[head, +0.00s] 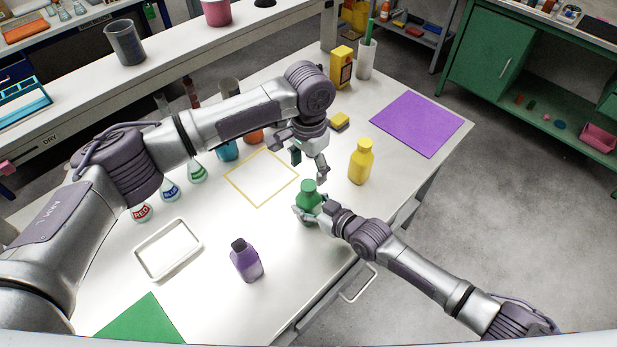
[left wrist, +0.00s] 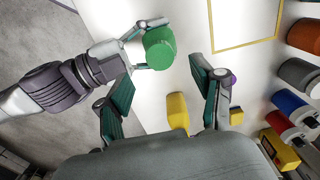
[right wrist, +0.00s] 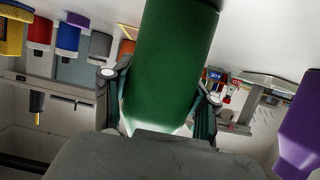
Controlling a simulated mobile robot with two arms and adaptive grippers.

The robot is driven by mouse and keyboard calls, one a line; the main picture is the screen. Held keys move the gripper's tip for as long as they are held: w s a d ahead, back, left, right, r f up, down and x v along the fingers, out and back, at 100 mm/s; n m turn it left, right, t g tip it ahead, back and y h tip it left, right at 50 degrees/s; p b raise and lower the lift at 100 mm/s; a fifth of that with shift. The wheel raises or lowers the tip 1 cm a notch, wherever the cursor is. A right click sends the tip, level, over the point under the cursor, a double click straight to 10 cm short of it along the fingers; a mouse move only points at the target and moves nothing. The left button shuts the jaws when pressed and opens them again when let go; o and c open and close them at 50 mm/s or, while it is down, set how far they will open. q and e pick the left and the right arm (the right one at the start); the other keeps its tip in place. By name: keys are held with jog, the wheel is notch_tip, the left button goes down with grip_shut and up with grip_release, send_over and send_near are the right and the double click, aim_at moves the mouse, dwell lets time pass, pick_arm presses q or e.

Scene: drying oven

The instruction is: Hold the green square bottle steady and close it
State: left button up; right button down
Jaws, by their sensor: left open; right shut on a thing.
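The green bottle (head: 307,207) stands near the front edge of the white table, with a green top (head: 308,186). My right gripper (head: 312,212) is shut on the bottle's body from the front right; the right wrist view shows the green body (right wrist: 170,65) between both fingers. My left gripper (head: 309,165) is open and empty, above and behind the bottle. In the left wrist view the round green top (left wrist: 158,48) lies beyond the open fingers, apart from them. I cannot tell whether the top is a fully seated cap.
A yellow bottle (head: 360,162) stands right of the green one, a purple bottle (head: 245,262) at the front left. A white tray (head: 168,249), several flasks and a yellow-outlined square (head: 262,177) lie to the left. A purple mat (head: 417,124) lies at the right.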

pick_arm(q)
notch_tip(320, 180, up, 6)
jog(key=shift+r, duration=0.15)
pick_arm(e)
jog(key=shift+c, duration=1.2)
grip_release()
jog(key=shift+d, duration=0.1)
jog(key=v, duration=1.2)
